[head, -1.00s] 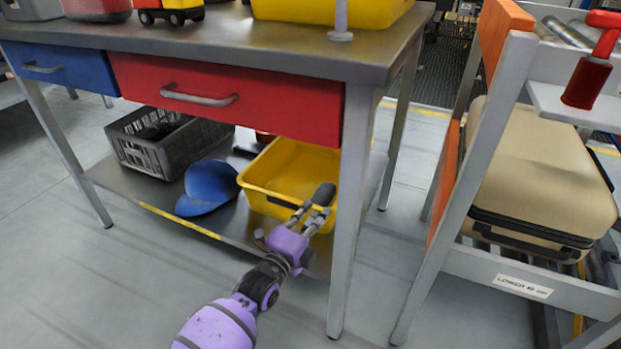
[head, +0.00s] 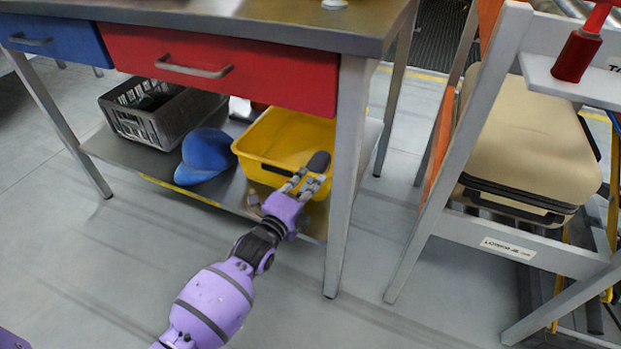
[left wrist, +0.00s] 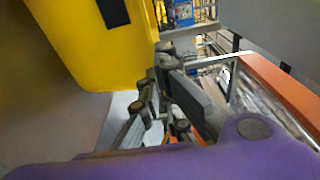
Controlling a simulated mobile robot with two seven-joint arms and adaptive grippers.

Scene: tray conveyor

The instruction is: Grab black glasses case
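My right gripper is not in view.
The yellow bin (head: 255,163) stands on the lower shelf beside a blue cap (head: 207,155) and grey crate (head: 135,122). The table leg (head: 343,200) is close right of my gripper. A beige suitcase (head: 530,140) sits on the conveyor at right. Open floor lies in front.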

